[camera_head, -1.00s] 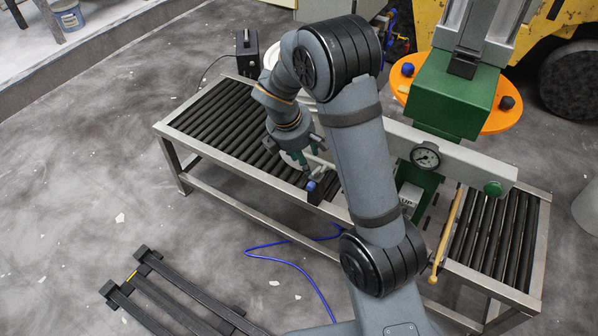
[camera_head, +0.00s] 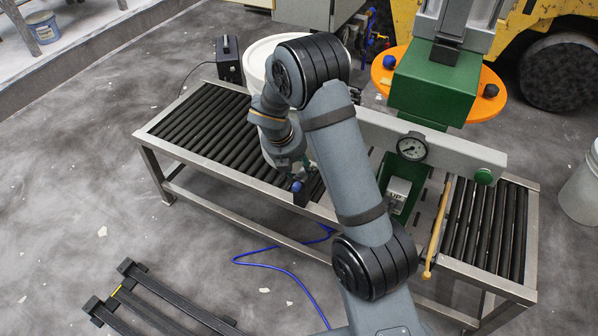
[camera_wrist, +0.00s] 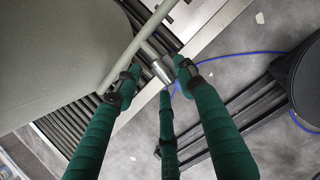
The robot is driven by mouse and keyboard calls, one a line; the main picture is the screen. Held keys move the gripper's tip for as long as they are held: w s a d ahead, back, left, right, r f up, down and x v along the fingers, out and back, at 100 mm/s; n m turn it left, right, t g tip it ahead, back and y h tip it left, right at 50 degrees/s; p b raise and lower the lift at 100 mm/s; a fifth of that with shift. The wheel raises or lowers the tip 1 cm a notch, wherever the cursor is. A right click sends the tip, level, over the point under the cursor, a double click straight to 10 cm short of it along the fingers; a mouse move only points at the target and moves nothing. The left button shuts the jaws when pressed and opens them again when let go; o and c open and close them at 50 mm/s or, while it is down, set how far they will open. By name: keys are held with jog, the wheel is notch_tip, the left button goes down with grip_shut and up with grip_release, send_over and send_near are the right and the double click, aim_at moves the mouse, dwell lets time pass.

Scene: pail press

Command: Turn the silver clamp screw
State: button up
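The silver clamp screw (camera_wrist: 161,70) shows in the wrist view as a short bright cylinder meeting a long pale crossbar (camera_wrist: 138,45). My gripper (camera_wrist: 155,78) has green fingers spread around the cylinder, one to its left, one to its right and one below it in the picture. Gaps show between the fingers and the cylinder, so it is open; whether the left finger touches the crossbar I cannot tell. In the head view my gripper (camera_head: 288,163) is low beside the white pail, and my arm hides the screw.

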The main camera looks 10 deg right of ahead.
jog(key=shift+w+d+f, duration=0.15)
jog(key=shift+d+f, duration=0.05)
jog(key=shift+f, duration=0.45)
jog(key=c, duration=0.3)
grip_shut()
